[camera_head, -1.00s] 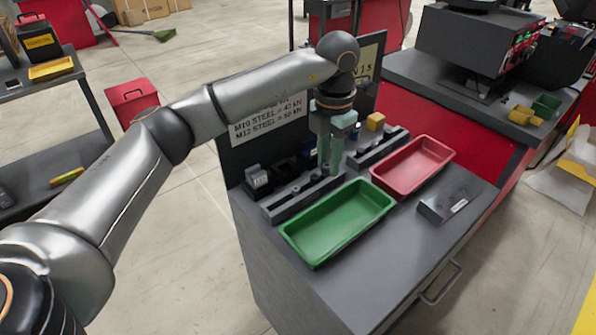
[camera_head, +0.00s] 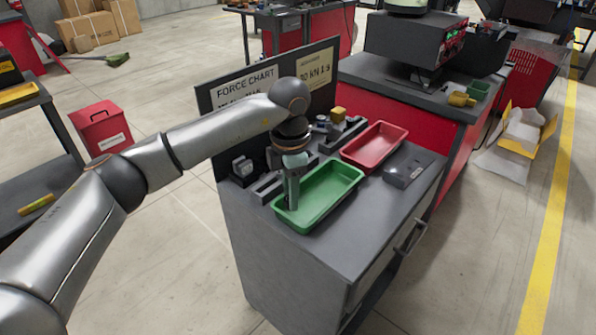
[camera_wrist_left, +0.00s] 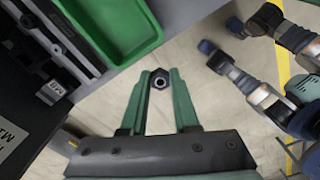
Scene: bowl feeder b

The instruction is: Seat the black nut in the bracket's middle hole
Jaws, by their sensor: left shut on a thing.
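My left gripper (camera_head: 291,205) is upright at the left end of the green tray, in front of the dark bars. In the left wrist view its green fingers (camera_wrist_left: 160,80) are shut on a dark hexagonal nut (camera_wrist_left: 160,82) with a light-rimmed hole, held at the tips with floor behind it. The nut is too small to make out in the head view. A long dark grey bar (camera_head: 267,189) lies behind the green tray, partly hidden by the gripper. I cannot tell whether it is the bracket, and its middle hole is not clear. My right gripper does not show.
The green tray (camera_head: 338,203) and red tray (camera_head: 388,155) stand on the grey cabinet top, with a small dark box (camera_head: 408,172) to their right. Small blocks and a yellow piece (camera_head: 338,114) stand near the chart board (camera_head: 236,92) at the back. The front top is clear.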

